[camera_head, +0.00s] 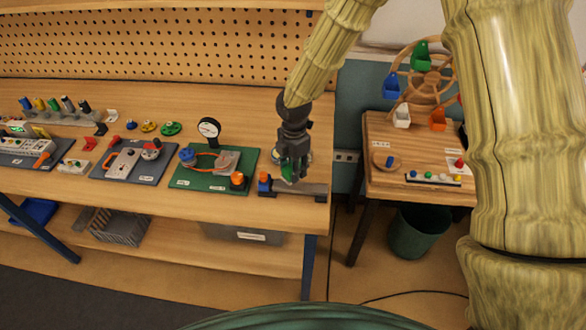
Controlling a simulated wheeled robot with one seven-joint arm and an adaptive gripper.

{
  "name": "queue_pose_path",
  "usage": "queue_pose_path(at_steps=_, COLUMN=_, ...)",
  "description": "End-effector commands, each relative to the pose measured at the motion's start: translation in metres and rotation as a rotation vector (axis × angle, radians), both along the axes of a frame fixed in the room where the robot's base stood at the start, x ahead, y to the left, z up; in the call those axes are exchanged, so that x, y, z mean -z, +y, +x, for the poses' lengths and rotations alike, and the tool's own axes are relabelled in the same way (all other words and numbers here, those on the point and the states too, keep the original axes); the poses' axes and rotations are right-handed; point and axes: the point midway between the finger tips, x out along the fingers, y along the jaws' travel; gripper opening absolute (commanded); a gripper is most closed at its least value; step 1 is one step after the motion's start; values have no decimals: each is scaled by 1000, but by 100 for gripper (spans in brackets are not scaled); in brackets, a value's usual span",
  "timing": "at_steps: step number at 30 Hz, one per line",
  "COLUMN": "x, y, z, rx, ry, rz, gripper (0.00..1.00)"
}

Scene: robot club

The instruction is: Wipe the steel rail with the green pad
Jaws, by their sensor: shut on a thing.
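The steel rail (314,188) is a flat grey bar at the right end of the wooden workbench. A dark block with an orange top (264,180) sits at its left end. My gripper (291,170) points down above the rail, toward its left part. It is shut on the green pad (287,172), of which only a small green patch shows between the dark fingers. The pad is low over the rail; I cannot tell if it touches. My gripper hides part of the rail behind it.
A green board (217,181) with a gauge (209,128) stands left of the rail, with an orange knob (237,179) close by. Further left are more boards. The bench's right edge is near the rail. A side table (390,184) with a toy wheel (428,78) stands right.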

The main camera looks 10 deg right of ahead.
Motion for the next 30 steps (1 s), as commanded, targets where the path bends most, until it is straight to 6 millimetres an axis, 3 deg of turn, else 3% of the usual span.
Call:
queue_pose_path(at_steps=11, x=-36, y=-1, z=0, rx=2, ry=0, rz=0, gripper=13)
queue_pose_path(at_steps=30, x=-36, y=-1, z=0, rx=4, ry=0, rz=0, gripper=13)
